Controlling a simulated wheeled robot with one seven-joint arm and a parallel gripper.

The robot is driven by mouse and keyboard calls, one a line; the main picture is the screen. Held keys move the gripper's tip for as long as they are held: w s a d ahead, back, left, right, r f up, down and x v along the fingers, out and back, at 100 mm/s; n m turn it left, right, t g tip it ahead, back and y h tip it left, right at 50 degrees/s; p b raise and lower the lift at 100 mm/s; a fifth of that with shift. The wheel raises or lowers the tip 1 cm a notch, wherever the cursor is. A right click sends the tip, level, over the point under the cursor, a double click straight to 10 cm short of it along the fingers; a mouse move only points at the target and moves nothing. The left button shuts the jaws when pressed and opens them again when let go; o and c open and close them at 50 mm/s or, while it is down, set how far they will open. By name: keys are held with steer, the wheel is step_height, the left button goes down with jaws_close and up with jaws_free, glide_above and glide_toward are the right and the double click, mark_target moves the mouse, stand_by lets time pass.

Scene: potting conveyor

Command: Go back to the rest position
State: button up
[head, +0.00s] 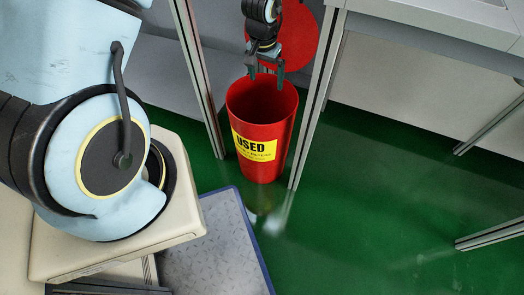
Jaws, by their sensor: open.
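My gripper (265,72) hangs over the mouth of a red bin, with its two fingers pointing down and apart. It is open, and I see nothing held between the fingers. The red bin (272,165) stands upright on the floor and has a yellow label reading "USED". The fingertips are close to the rim in the picture; I cannot tell whether they are above it or just inside. The inside of the bin below the fingers shows only red wall, and its bottom is hidden.
A round red disc (300,35) shows behind my gripper. Metal frame posts stand on both sides of the bin, one at the left (200,80) and one at the right (312,100). Green floor (370,220) is clear at the right.

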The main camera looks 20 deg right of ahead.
steer(key=shift+s+a+r, duration=0.1)
steer(key=shift+a+r, duration=0.1)
steer(key=shift+r, duration=1.55)
